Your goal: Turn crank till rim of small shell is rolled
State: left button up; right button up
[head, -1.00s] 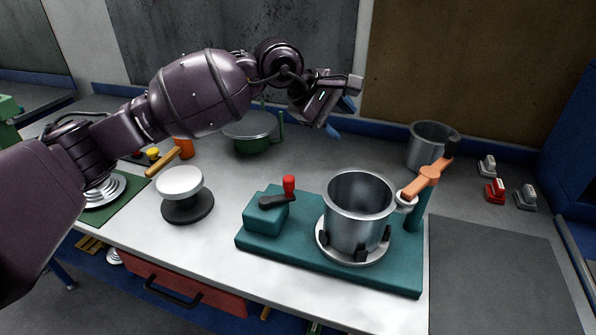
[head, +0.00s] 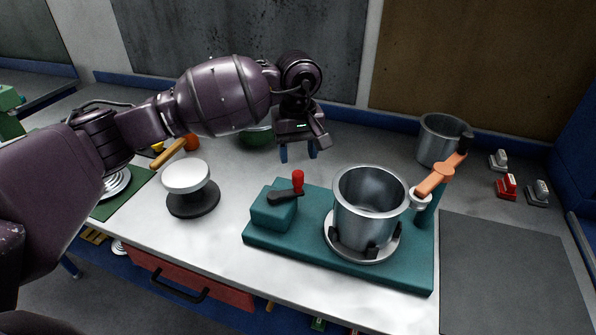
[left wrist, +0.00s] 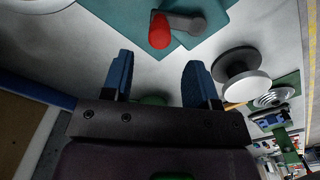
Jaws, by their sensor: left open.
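In the head view a metal shell (head: 369,206) stands upright in a clamping ring on the teal base (head: 385,277). An orange lever arm with a roller (head: 434,181) stands at the shell's right rim. The crank (head: 286,194) has a dark arm and a red knob (head: 298,180), and sits on a teal box left of the shell. My left gripper (head: 298,153) is open and empty, above and behind the crank, fingers pointing down. In the left wrist view the red knob (left wrist: 159,31) lies ahead of the two blue fingers, apart from them. My right gripper is not in view.
Another metal shell (head: 440,139) stands at the back right, near small red and grey blocks (head: 507,187). A white-topped round stand (head: 187,178) is left of the crank. A green pot (head: 256,136) is behind my arm. A dark mat (head: 512,262) lies empty at right.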

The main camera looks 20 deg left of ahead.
aim_at(298, 172)
pick_arm(q)
jog(key=shift+f+p, duration=0.35)
jog(key=shift+f, duration=2.85)
jog(key=shift+c, duration=0.2)
grip_shut()
